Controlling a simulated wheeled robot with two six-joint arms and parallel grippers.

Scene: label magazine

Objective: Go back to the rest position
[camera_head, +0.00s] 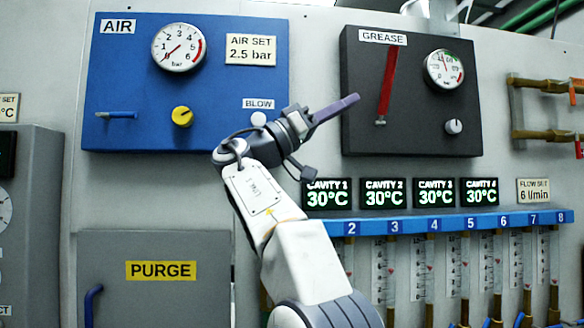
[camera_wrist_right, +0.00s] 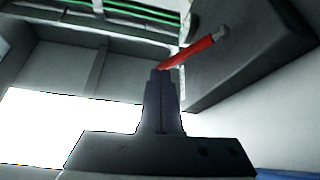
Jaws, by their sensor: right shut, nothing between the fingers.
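My right gripper (camera_head: 336,109) is raised in front of the wall panel in the head view, pointing right and slightly up. Its fingers are closed together with nothing between them. In the picture it lies between the blue AIR panel (camera_head: 140,80) and the dark GREASE panel (camera_head: 415,110). In the right wrist view the shut fingers (camera_wrist_right: 160,75) point up the frame, and the red lever (camera_wrist_right: 195,50) shows just beyond their tips. I cannot tell the gap between them. My left gripper is not in view.
The red lever also shows in the head view (camera_head: 387,82) on the GREASE panel. A blue numbered rail (camera_head: 460,223) with several flow tubes is at the lower right. Displays reading 30°C (camera_head: 384,194) sit above it. A grey PURGE door (camera_head: 150,295) with a blue handle is at lower left.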

